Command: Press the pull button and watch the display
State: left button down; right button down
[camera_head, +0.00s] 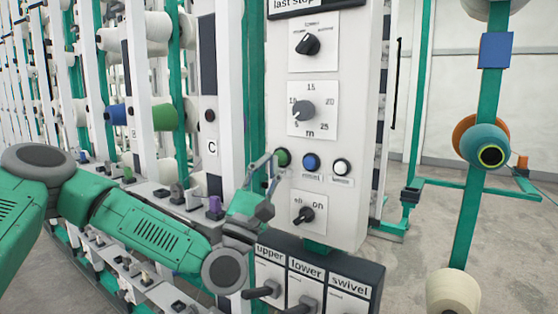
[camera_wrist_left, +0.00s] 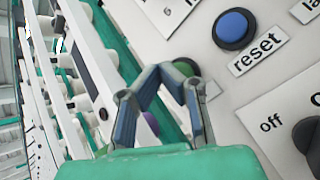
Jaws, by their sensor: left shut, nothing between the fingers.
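The control panel (camera_head: 341,205) is a pale upright box with a row of three round buttons: green (camera_head: 283,158), blue (camera_head: 311,162) and white (camera_head: 342,167). In the left wrist view the blue button (camera_wrist_left: 235,28) is labelled "reset". The green button (camera_wrist_left: 190,88) is partly covered by my fingers there, and I cannot read a label for it. My left gripper (camera_head: 272,166) is shut and empty, its tips at the green button; I cannot tell whether they touch it. No lit display shows; a "last stop" plate (camera_head: 300,4) is cut off at the top. My right gripper is not in view.
Two dials (camera_head: 308,44) (camera_head: 304,110) sit above the buttons and an off/on switch (camera_head: 305,214) below. Levers marked upper, lower and swivel (camera_head: 306,303) stand at the bottom. Creel posts with bobbins (camera_head: 158,117) fill the left; a green post (camera_head: 475,200) stands right, with floor between.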

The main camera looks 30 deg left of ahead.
pick_arm(q)
jog(key=shift+w, duration=0.1)
dwell(0.5)
jog(key=shift+w+d+r+b, duration=0.1)
jog(key=shift+w+b, duration=0.2)
jog(key=shift+w+b, duration=0.3)
jog(key=shift+w, duration=0.15)
dwell(0.6)
jog(key=shift+s, duration=0.9)
jog(key=s, duration=0.3)
jog(key=s+b, duration=0.1)
jog(key=s, duration=0.1)
jog(key=shift+a, duration=0.25)
dwell(0.8)
